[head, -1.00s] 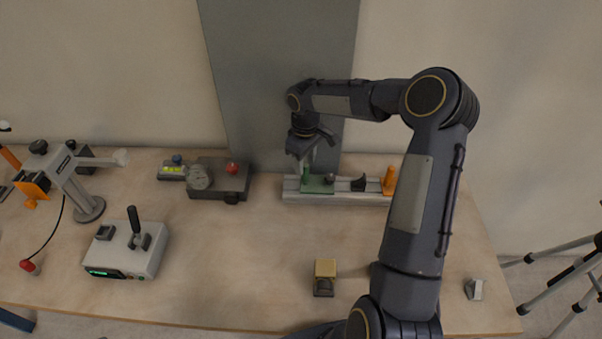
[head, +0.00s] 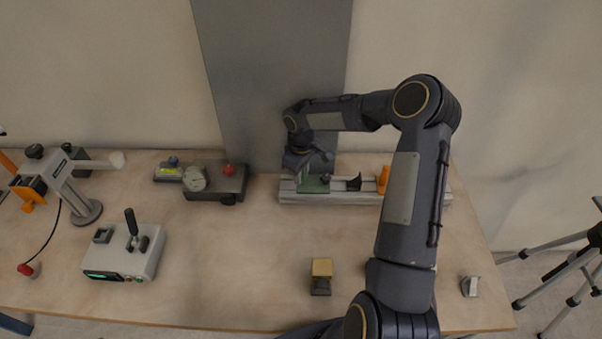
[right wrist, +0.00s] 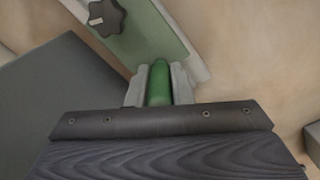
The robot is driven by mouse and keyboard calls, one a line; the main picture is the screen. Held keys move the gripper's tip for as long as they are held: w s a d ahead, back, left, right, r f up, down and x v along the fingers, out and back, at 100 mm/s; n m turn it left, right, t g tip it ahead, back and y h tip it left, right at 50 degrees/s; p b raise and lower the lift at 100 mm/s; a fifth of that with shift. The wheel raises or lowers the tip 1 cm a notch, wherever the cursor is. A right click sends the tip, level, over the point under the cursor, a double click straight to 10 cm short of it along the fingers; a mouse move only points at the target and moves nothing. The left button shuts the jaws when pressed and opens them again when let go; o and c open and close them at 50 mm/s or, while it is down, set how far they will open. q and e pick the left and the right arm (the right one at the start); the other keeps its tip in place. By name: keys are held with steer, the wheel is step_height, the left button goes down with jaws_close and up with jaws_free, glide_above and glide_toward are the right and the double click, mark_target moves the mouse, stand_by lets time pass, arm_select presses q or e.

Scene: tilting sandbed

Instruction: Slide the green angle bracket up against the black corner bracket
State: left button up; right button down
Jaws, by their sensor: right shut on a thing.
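The green angle bracket (head: 312,186) sits near the left end of a grey rail (head: 288,196) on the table. The black corner bracket (head: 354,183) stands on the same rail to its right, with a clear gap between them. My right gripper (head: 304,170) is over the green bracket's left part. In the right wrist view, the gripper (right wrist: 160,85) is shut on the bracket's upright green part, with a finger on each side. A black knob (right wrist: 106,17) shows on the bracket's green base. My left gripper is not in view.
An orange piece (head: 383,180) stands on the rail right of the black bracket. A dark gauge block with a red knob (head: 228,170) sits left of the rail. A grey panel (head: 275,80) rises behind. The table in front of the rail is mostly clear.

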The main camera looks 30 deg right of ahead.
steer(key=s+d, duration=0.1)
steer(key=d, duration=0.2)
steer(key=s+d, duration=0.2)
steer(key=s+d+b, duration=0.1)
steer(key=s+d, duration=0.1)
steer(key=d, duration=0.1)
steer(key=shift+s+d, duration=0.15)
steer(key=shift+d, duration=0.2)
steer(key=c, duration=1.3)
jaws_free()
step_height(320, 180, up, 8)
steer(key=shift+b, duration=0.45)
steer(key=shift+f, duration=0.1)
steer(key=shift+s, duration=0.1)
